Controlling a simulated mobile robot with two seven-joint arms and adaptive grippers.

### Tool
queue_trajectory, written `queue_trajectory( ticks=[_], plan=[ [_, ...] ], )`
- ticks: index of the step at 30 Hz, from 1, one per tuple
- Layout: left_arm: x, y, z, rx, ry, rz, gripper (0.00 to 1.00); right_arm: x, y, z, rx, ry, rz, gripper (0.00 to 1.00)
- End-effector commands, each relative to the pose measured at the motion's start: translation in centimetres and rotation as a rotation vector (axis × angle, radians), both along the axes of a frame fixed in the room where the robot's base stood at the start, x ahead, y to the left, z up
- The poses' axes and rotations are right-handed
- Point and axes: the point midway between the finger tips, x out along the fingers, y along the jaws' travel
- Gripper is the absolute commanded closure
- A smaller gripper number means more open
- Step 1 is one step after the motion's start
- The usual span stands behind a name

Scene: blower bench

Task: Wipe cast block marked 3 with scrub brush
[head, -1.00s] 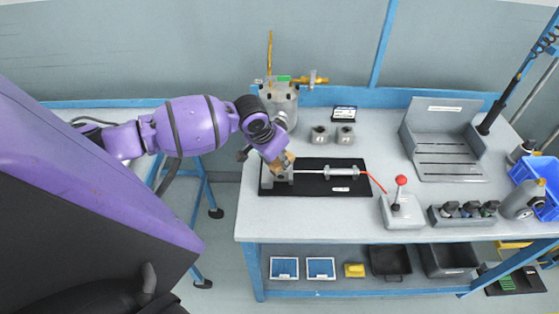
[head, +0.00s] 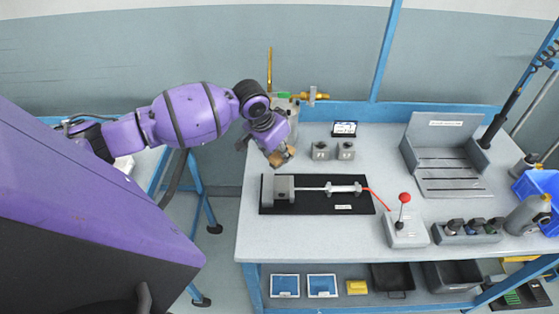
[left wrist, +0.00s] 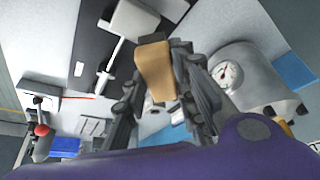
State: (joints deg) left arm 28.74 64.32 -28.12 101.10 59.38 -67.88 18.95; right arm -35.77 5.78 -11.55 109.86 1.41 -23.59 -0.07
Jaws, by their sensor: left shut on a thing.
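My left gripper (head: 279,154) is shut on a tan, wood-coloured block, which looks like the scrub brush (left wrist: 156,68); its bristles are not clear. The gripper is above the bench, just behind a grey block (head: 284,188) at the left end of a black mat (head: 325,206). That block also shows in the left wrist view (left wrist: 136,18), apart from the brush. Two small grey blocks with dark tops (head: 320,150) (head: 346,150) stand to the right of the gripper. I cannot read a 3 on any block. My right gripper is not in view.
A rod and cylinder (head: 344,188) lie on the mat beside the grey block. A tank with a gauge (left wrist: 235,75) stands close to the gripper. A red-knobbed lever box (head: 405,230) and a slatted grey tray (head: 450,175) are to the right.

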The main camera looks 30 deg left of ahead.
Motion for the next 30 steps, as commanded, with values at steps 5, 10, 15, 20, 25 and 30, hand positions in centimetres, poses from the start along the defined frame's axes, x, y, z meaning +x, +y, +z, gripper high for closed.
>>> queue_trajectory(
  ticks=[5,10,15,20,25,30],
  plan=[
    [0.7,0.2,1.9,0.001,-0.004,0.002,1.0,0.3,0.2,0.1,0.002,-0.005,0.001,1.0],
    [1.0,0.4,3.0,0.001,-0.003,0.002,1.0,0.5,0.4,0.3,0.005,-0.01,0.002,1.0],
    [1.0,0.4,3.3,0.0,-0.002,0.002,1.0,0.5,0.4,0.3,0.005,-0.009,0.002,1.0],
    [1.0,0.4,3.2,0.0,-0.002,0.002,1.0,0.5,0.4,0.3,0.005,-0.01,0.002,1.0],
    [1.0,0.4,3.2,0.0,-0.002,0.002,1.0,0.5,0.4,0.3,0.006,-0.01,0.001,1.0],
    [0.7,0.5,2.7,0.0,-0.001,0.003,1.0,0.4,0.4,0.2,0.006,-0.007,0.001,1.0]
  ],
)
